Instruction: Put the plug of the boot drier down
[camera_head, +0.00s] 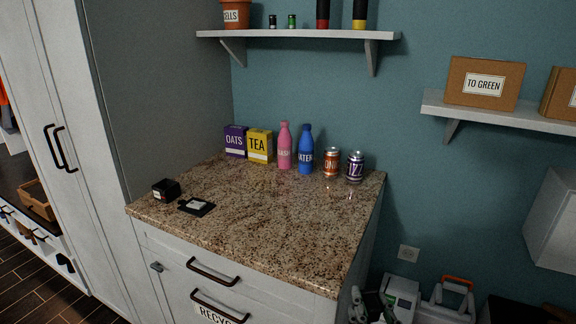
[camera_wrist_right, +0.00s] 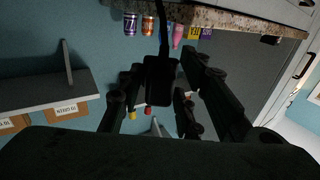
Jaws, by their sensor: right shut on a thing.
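My right gripper (camera_head: 373,303) is low at the bottom edge of the head view, in front of the teal wall and right of the counter. In the right wrist view its dark fingers (camera_wrist_right: 162,70) are shut on the plug (camera_wrist_right: 160,82), a black block. A black cord (camera_wrist_right: 165,18) runs from the plug to the top of that picture. The plug is hard to make out in the head view. I cannot tell which thing the cord leads to. My left gripper is not in view.
A wall socket (camera_head: 408,253) is above the right gripper. A white device (camera_head: 402,290) and a caddy with an orange handle (camera_head: 458,283) stand beside it. The granite counter (camera_head: 270,220) holds bottles, cans and boxes at its back; its front middle is clear.

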